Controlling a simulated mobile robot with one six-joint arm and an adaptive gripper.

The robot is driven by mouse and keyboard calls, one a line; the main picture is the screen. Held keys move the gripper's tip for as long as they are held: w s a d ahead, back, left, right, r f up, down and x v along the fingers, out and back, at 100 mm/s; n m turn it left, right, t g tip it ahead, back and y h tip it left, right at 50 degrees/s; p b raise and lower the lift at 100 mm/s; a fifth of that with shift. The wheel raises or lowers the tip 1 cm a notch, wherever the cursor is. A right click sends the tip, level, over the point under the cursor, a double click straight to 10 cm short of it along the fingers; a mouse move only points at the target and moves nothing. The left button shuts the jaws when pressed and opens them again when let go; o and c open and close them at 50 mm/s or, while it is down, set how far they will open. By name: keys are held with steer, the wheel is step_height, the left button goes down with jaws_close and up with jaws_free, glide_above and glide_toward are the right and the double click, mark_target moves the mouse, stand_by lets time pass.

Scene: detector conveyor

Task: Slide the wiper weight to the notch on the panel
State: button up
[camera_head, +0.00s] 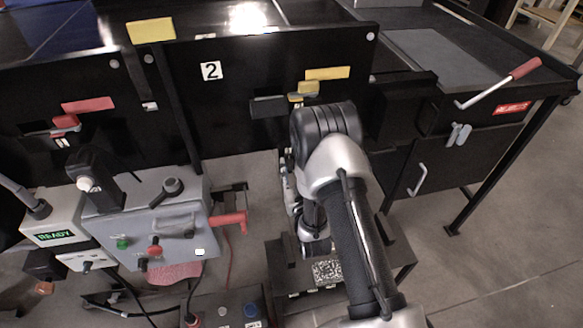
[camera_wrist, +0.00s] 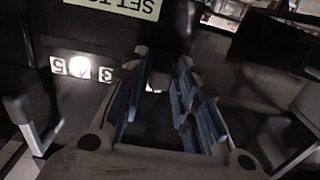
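The black panel (camera_head: 225,80) marked 2 carries a yellow label strip (camera_head: 328,73), a small yellow block (camera_head: 308,87) and a dark grey bar (camera_head: 267,106). I cannot tell for sure which part is the wiper weight, and no notch can be made out. My gripper (camera_wrist: 160,75) shows in the wrist view with its two blue-padded fingers apart. A small pale thing (camera_wrist: 155,84) shows in the gap, and contact cannot be told. In the head view my wrist hides the gripper, just below the yellow block.
In the wrist view an upside-down "SET TO" label (camera_wrist: 125,7), white digit tiles (camera_wrist: 72,66) and a grey lever (camera_wrist: 22,115) lie on the left. A grey control box (camera_head: 150,225) stands lower left. A cabinet (camera_head: 425,165) with handles adjoins the panel's right side.

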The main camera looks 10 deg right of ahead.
jaws_close()
steer(key=shift+d, duration=0.1)
stand_by(0.3)
steer(key=d+b, duration=0.1)
steer(key=d, duration=0.2)
steer(key=shift+r, duration=0.1)
steer(key=shift+o, duration=1.7)
jaws_free()
